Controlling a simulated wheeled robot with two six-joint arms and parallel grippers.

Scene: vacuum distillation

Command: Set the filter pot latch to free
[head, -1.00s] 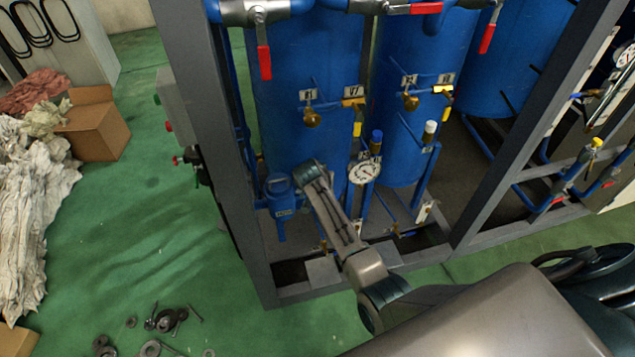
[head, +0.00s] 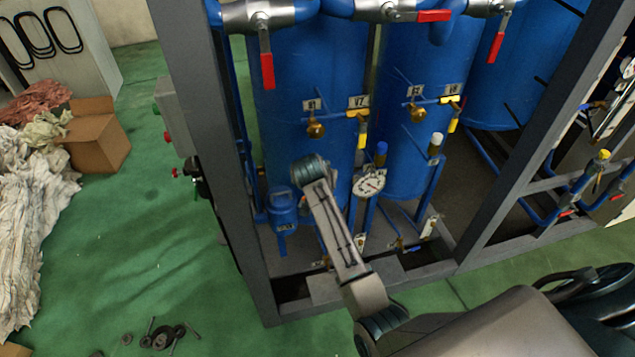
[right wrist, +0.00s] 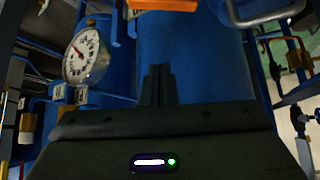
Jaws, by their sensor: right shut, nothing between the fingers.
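A small blue pot with a label (head: 283,208) stands low at the left front of the frame in the head view. It appears to be the filter pot; I cannot make out its latch. My right arm reaches up from below, its wrist just right of and slightly above the pot in the picture. The arm hides the right gripper in the head view. In the right wrist view my right gripper (right wrist: 158,85) is shut and empty, pointing toward a large blue tank (right wrist: 195,60). My left gripper is not in view.
A round gauge (head: 369,185) sits right of my wrist; it also shows in the wrist view (right wrist: 85,52). Brass valves (head: 315,130), red-handled valves (head: 267,70) and blue pipes crowd the tanks. A grey post (head: 215,160) stands left of the pot.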

